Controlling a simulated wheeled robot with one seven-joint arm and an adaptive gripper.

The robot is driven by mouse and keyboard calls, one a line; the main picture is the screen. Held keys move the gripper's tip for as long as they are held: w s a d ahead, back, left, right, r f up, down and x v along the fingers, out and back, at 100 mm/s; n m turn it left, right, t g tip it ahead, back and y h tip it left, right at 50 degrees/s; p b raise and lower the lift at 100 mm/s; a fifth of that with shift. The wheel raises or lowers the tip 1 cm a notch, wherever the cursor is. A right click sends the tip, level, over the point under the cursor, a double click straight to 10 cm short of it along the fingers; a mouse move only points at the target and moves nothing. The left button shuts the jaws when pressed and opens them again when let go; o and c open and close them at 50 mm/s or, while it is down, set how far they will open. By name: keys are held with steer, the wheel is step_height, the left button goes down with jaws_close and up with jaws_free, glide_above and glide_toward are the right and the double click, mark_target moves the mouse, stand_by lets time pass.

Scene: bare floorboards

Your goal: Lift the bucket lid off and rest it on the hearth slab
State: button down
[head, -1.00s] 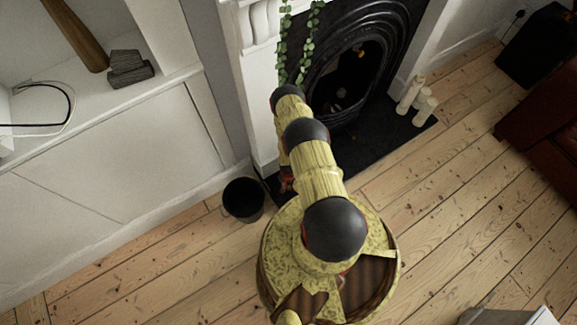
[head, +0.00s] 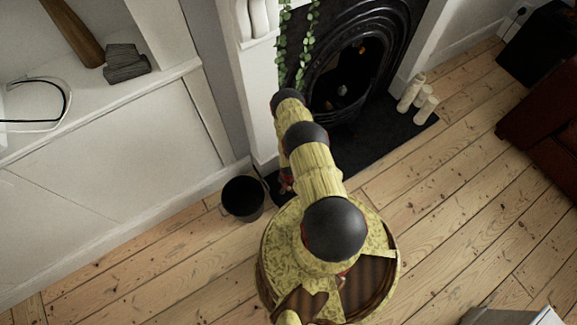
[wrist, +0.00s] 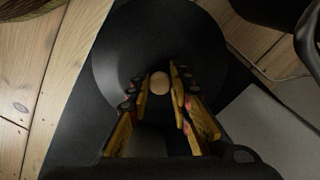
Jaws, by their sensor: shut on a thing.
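The bucket (head: 243,199) stands on the floorboards left of my arm, its top uncovered and its inside dark. The lid (wrist: 115,60) is a round black disc with a pale knob (wrist: 160,83), seen in the wrist view. My gripper (wrist: 161,86) is shut on the knob, one finger on each side. The lid lies over the black hearth slab (head: 393,140), whose dark surface (wrist: 72,115) also shows in the wrist view. I cannot tell whether the lid touches the slab. In the head view my arm hides the lid and most of the gripper.
The fireplace (head: 345,75) is behind the slab, with a hanging plant (head: 283,50) at its left. Several cream candles (head: 416,93) stand on the slab's right part. A white cupboard (head: 110,190) lines the left. Open floorboards (head: 450,180) lie to the right.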

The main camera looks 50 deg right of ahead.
steer(key=shift+f, duration=0.5)
steer(key=c, duration=1.6)
jaws_free()
steer(key=shift+c, duration=0.2)
steer(key=shift+o, duration=0.5)
step_height(320, 180, up, 12)
